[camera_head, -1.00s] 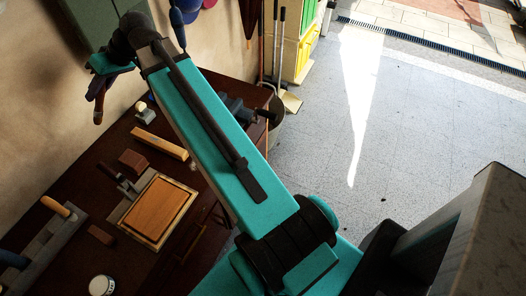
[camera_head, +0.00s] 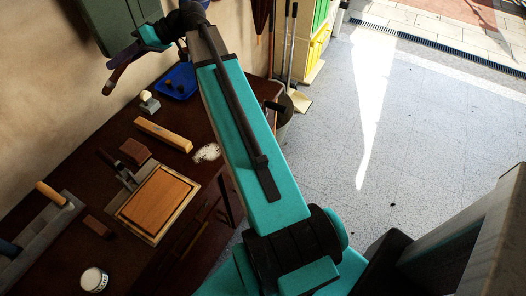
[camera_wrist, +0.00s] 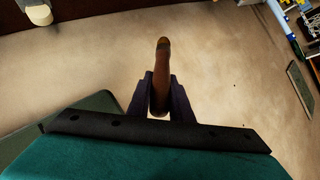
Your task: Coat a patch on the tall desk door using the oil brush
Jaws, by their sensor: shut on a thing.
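My gripper (camera_head: 132,52) is shut on a slim brown-handled tool, probably the oil brush (camera_head: 115,78). It holds the tool in the air near the wall, above the back of the desk and just below a grey-green cabinet (camera_head: 122,18). In the wrist view the brown tool (camera_wrist: 161,72) stands up between the two dark fingers (camera_wrist: 160,98), with a lighter end; its bristles cannot be made out. The desk (camera_head: 85,165) is dark reddish wood. Its front, with handles (camera_head: 195,236), is partly hidden by my arm. I cannot tell which panel is the tall door.
On the desk are a framed wooden board (camera_head: 158,203), a long wooden block (camera_head: 162,134), a blue tray (camera_head: 178,82), a white-topped can (camera_head: 94,279) and several tools. A whitish patch (camera_head: 207,153) lies near the desk edge. Open floor (camera_head: 420,130) is to the right.

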